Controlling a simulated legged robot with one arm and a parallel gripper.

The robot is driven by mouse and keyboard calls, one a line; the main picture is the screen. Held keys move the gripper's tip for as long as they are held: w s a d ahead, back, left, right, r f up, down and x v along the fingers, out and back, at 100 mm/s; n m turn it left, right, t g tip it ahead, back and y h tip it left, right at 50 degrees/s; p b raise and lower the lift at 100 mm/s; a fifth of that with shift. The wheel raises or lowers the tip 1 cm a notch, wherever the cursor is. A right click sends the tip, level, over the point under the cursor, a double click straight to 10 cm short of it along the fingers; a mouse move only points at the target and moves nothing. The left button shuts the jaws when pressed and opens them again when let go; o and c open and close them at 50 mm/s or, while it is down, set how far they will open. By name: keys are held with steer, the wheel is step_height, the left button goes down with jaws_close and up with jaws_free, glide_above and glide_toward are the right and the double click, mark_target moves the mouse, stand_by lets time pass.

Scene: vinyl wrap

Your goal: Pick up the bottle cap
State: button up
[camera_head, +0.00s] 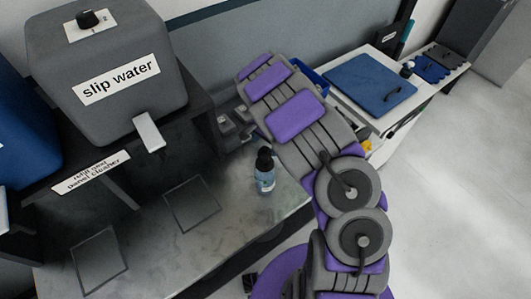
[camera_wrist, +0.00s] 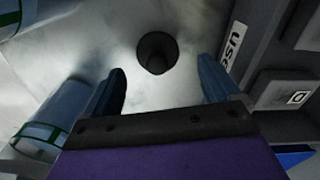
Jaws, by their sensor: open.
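A dark round piece (camera_wrist: 157,52), which looks like the bottle cap, stands on the pale grey surface (camera_wrist: 185,25) in the wrist view. My gripper (camera_wrist: 162,65) is open, with one blue-grey finger to the left of this piece and one to the right. The piece shows in the gap near the fingertips, and I cannot tell its exact distance from them. In the head view, a small clear-blue bottle with a black top (camera_head: 265,172) stands on the metal bench (camera_head: 220,225). My gripper is hidden there behind my arm.
Pale cylinders with green bands (camera_wrist: 58,112) lie left of the fingers. Dark labelled bins (camera_wrist: 285,92) stand close on the right.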

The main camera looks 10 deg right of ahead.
mark_target(265, 147)
step_height(265, 147, down, 3)
steer(key=shift+a+f+b, duration=0.15)
steer(key=shift+f+b, duration=0.05)
steer(key=shift+b, duration=0.15)
steer(key=shift+r, duration=0.1)
steer(key=shift+d, duration=0.3)
steer(key=shift+c, duration=1.2)
steer(key=shift+s+a, duration=0.1)
steer(key=shift+a, duration=0.05)
steer(key=c, duration=0.9)
